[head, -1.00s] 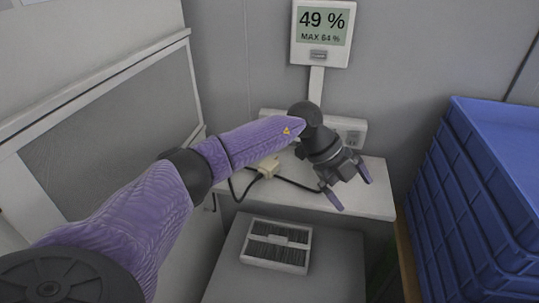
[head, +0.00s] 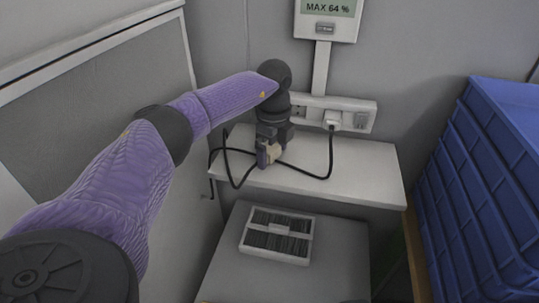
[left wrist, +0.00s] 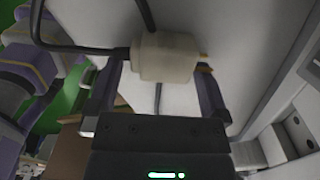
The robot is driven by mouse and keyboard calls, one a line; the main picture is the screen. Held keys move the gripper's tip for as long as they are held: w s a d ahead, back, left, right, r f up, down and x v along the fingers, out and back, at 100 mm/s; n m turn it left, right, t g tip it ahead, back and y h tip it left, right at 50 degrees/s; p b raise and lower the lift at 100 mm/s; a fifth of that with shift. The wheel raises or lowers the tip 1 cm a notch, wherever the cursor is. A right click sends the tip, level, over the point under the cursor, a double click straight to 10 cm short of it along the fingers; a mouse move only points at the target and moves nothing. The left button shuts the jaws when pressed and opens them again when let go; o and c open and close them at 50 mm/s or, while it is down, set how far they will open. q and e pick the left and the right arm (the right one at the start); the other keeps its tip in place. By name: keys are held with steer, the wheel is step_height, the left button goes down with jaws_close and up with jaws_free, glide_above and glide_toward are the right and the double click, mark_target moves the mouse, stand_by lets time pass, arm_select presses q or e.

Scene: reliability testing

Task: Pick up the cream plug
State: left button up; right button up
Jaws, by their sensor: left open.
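The cream plug (head: 274,152) lies on the white shelf (head: 345,165), with a black cable running from it. In the left wrist view the cream plug (left wrist: 165,57) sits between and just beyond the tips of my left gripper (left wrist: 165,85). My left gripper (head: 268,158) points down over the plug in the head view, its fingers open on either side of it. Whether the fingers touch the plug I cannot tell. The arm and fingers hide part of the plug in the head view. My right gripper is not in view.
A white socket strip (head: 345,112) with a plug in it is on the wall behind the shelf. A display (head: 328,15) hangs above. A vented white box (head: 277,235) sits on a lower grey surface. Stacked blue crates (head: 490,180) stand at the right.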

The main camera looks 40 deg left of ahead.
mark_target(273, 150)
arm_select(q)
steer(key=c, duration=1.1)
steer(key=shift+c, duration=0.8)
step_height(273, 150, up, 10)
steer(key=p, duration=0.3)
steer(key=shift+f, duration=0.1)
steer(key=shift+r, duration=0.2)
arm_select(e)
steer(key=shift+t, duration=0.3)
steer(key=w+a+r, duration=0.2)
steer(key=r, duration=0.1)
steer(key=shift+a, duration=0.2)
